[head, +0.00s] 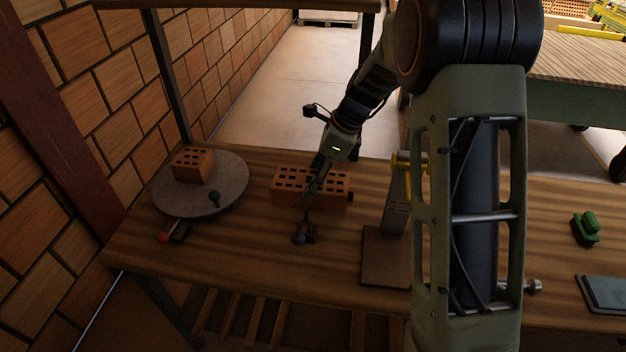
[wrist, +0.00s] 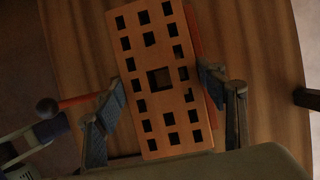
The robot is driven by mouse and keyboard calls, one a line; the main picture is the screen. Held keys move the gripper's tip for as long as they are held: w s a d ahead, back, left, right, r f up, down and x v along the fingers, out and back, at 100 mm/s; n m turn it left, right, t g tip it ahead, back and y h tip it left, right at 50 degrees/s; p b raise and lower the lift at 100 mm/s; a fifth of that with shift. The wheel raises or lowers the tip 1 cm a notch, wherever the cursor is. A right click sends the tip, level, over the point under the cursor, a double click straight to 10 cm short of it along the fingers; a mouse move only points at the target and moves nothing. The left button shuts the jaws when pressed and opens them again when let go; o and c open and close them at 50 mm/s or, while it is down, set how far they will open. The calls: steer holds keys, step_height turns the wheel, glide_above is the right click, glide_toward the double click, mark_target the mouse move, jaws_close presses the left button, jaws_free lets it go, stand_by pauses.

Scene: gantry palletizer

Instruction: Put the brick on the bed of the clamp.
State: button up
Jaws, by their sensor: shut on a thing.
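My gripper (wrist: 165,100) is shut on an orange brick (wrist: 160,75) with rows of square holes, one finger on each long side. In the head view the brick (head: 292,181) is at the middle of the wooden table, partly hidden by my gripper. I cannot tell whether it touches what is below it. A dark ball-ended lever (head: 302,237) shows just in front of it. Right of the brick stands a fixture with a flat brown plate (head: 384,262), a grey upright and a yellow part, half hidden by my arm. I cannot tell which of these is the clamp.
A round grey turntable (head: 235,186) at the left carries another holed brick (head: 192,164) and a dark knob. A green block (head: 586,229) and a dark flat tray (head: 604,293) lie at the right. A brick wall borders the table's left side.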

steer(key=shift+w+f, duration=0.1)
steer(key=shift+f, duration=2.75)
steer(key=shift+f+b, duration=0.1)
steer(key=shift+b, duration=0.2)
steer(key=o, duration=2.1)
steer(key=shift+c, duration=0.2)
steer(key=p+v, duration=0.1)
steer(key=v, duration=1)
steer(key=shift+d+r, duration=0.1)
steer(key=shift+r, duration=0.45)
